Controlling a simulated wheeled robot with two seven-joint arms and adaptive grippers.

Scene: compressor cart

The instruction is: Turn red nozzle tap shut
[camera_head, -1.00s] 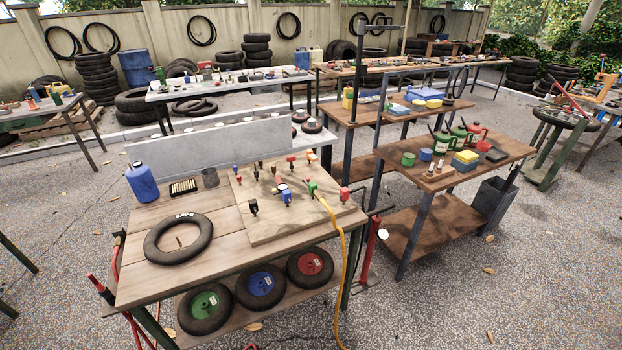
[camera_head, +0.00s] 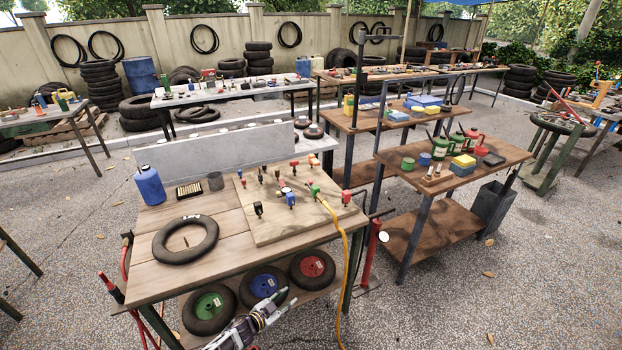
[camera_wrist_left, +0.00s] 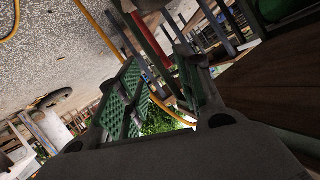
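A wooden board (camera_head: 280,226) on the cart's table top (camera_head: 165,278) carries several small coloured fittings. My left gripper (camera_head: 280,297) is low at the cart's front, below the table top, apart from the fittings. In the left wrist view its fingers (camera_wrist_left: 160,90) are spread and empty. My right gripper is out of view.
A black tyre (camera_head: 185,241) and a blue bottle (camera_head: 149,185) occupy the table's left. Green, blue (camera_head: 264,286) and red (camera_head: 312,266) wheels sit on the shelf below. The hose hangs over the front right edge. A red pump (camera_head: 373,250) stands right of the cart.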

